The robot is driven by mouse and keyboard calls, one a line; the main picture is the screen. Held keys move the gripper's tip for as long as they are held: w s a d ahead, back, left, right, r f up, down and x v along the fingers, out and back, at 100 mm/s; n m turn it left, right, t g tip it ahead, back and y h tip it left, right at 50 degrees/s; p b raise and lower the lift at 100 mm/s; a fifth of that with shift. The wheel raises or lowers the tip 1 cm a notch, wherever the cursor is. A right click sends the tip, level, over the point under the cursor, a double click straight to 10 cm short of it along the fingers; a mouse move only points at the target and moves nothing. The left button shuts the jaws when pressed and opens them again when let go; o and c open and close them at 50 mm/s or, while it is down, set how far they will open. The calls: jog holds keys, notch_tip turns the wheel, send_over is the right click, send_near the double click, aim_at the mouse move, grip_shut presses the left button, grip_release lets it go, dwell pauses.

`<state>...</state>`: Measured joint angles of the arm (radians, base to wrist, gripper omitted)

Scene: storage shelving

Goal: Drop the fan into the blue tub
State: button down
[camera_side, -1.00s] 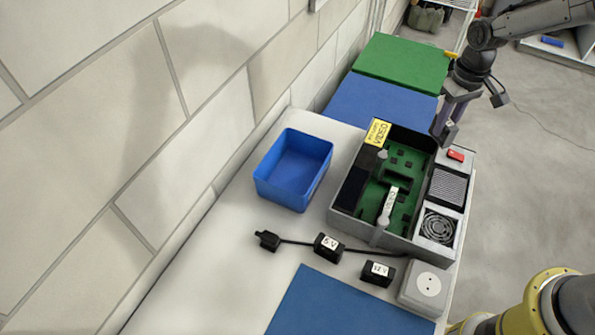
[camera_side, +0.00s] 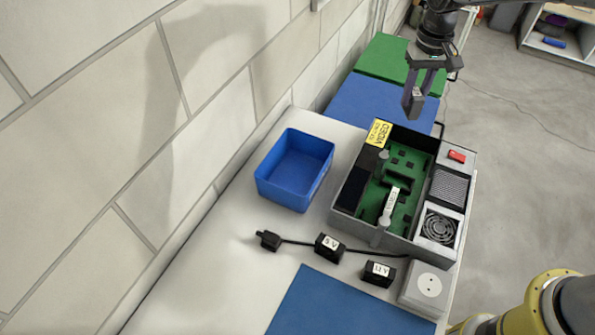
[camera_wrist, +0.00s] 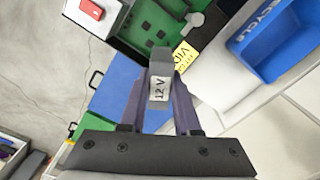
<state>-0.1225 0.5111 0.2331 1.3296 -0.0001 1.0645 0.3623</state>
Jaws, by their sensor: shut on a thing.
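My gripper (camera_side: 413,101) hangs over the blue mat, just behind the grey case. In the wrist view, the gripper (camera_wrist: 159,85) is shut on a small grey block (camera_wrist: 160,61) labelled "12 V". The fan (camera_side: 438,228), a dark round grille in a light square frame, sits in the front right compartment of the case; it is out of the wrist view. The blue tub (camera_side: 262,190) stands on the table left of the case and looks empty. The tub (camera_wrist: 238,46) also shows at the upper right of the wrist view. My gripper is apart from both fan and tub.
The grey case (camera_side: 345,222) holds a green circuit board (camera_side: 402,200). A red part (camera_side: 456,156) and a black mesh part (camera_side: 448,188) lie behind the fan. Two black adapters (camera_side: 328,247) (camera_side: 377,273), a cable and a white socket (camera_side: 427,287) lie in front. A wall borders the left.

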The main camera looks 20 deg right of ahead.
jog(key=w+a+n, duration=0.1)
jog(key=w+a, duration=0.3)
jog(key=a, duration=1.1)
jog(key=s+a+f+n, duration=0.1)
jog(key=s+a+f, duration=0.1)
jog(key=a+f, duration=0.8)
jog(key=shift+s+f+n, duration=0.25)
jog(key=shift+s+n, duration=0.05)
jog(key=shift+n, duration=0.1)
jog(key=shift+a, duration=0.1)
jog(key=c, duration=0.5)
grip_release()
jog(key=shift+c, duration=0.2)
jog(key=shift+r, duration=0.1)
notch_tip(320, 180, up, 14)
